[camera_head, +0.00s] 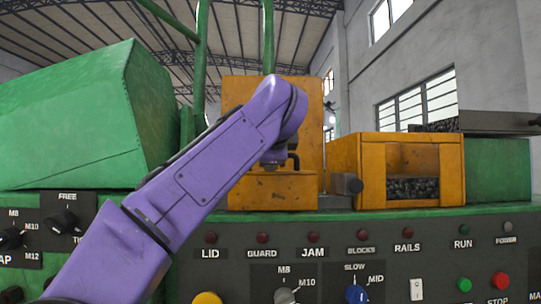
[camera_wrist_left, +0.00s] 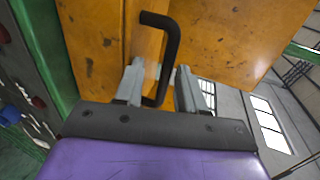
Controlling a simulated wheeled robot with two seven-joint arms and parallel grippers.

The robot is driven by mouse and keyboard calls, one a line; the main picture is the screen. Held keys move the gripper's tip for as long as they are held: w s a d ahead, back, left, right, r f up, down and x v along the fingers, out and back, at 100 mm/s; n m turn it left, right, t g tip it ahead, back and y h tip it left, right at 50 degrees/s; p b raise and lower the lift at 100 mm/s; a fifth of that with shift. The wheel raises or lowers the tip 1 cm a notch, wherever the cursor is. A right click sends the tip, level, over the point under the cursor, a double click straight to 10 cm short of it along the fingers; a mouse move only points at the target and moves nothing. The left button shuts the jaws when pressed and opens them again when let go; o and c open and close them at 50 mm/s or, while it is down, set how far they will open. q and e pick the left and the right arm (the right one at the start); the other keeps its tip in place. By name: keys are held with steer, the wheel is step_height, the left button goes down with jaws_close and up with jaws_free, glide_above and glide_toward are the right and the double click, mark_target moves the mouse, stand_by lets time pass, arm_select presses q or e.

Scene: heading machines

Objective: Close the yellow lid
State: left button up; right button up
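The yellow lid (camera_head: 312,125) stands upright behind a low yellow box (camera_head: 270,192) on the green machine; its worn yellow face also fills much of the left wrist view (camera_wrist_left: 225,35). A black bent handle (camera_head: 294,160) shows at the lid's lower part in the head view. In the left wrist view the handle (camera_wrist_left: 172,45) runs down between the two grey fingers of my left gripper (camera_wrist_left: 158,85). The fingers stand apart with gaps beside the bar, so they look open around it. In the head view my purple arm hides most of this gripper. My right gripper is not in view.
A green housing (camera_head: 80,120) is at left. A control panel (camera_head: 330,262) with knobs, lamps and buttons runs along the front. Green posts (camera_head: 268,35) rise behind.

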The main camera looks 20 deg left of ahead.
arm_select(q)
steer(key=b+v, duration=0.2)
steer(key=v, duration=0.8)
steer(key=shift+s, duration=0.3)
